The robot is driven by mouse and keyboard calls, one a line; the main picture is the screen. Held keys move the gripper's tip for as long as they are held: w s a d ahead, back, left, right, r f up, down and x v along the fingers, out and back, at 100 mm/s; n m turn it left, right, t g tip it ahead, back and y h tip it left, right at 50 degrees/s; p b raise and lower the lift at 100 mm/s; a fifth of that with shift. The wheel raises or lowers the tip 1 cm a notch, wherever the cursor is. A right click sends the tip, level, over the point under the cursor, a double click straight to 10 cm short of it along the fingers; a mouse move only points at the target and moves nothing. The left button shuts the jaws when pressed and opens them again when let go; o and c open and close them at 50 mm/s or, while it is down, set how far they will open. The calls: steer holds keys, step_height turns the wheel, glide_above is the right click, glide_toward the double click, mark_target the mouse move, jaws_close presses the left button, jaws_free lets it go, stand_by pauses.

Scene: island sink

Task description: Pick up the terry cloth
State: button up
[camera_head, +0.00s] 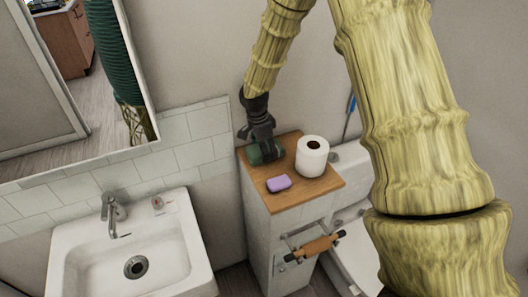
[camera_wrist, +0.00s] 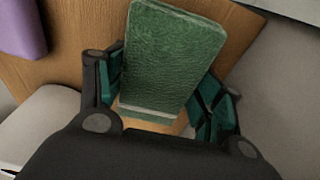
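The likely terry cloth is a dark green, textured, folded block (camera_wrist: 172,55) with a pale band at its near end. It lies on the wooden top of the cabinet, and its green side shows beneath my gripper in the head view (camera_head: 267,153). My gripper (camera_head: 262,143) points down over it from the wall side. In the wrist view my gripper's green-padded fingers (camera_wrist: 160,95) stand spread on either side of the block. The left finger is very close to it; a small gap shows at the right. Contact is not clear.
A purple soap bar (camera_head: 279,184) and a toilet paper roll (camera_head: 312,156) stand on the same wooden top (camera_head: 308,190). A white sink (camera_head: 75,256) is at the left, a toilet (camera_head: 352,250) at the right. A wall and a mirror rise behind.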

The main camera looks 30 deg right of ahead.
steer(key=shift+s+r, duration=0.1)
steer(key=shift+c, duration=0.2)
steer(key=shift+r+b, duration=0.95)
steer(key=shift+r, duration=0.45)
steer(key=shift+s+a+r, duration=0.1)
steer(key=shift+a+r, duration=0.05)
steer(key=shift+r, duration=0.1)
steer(key=s+a+b, duration=0.1)
steer(key=s+a, duration=0.1)
steer(key=s, duration=0.2)
steer(key=s+a+r+b, duration=0.1)
steer(key=s+a+b, duration=0.1)
steer(key=s, duration=0.3)
steer(key=s+a+b, duration=0.2)
steer(key=s, duration=0.3)
steer(key=shift+a+r, duration=0.3)
steer(key=shift+a, duration=0.1)
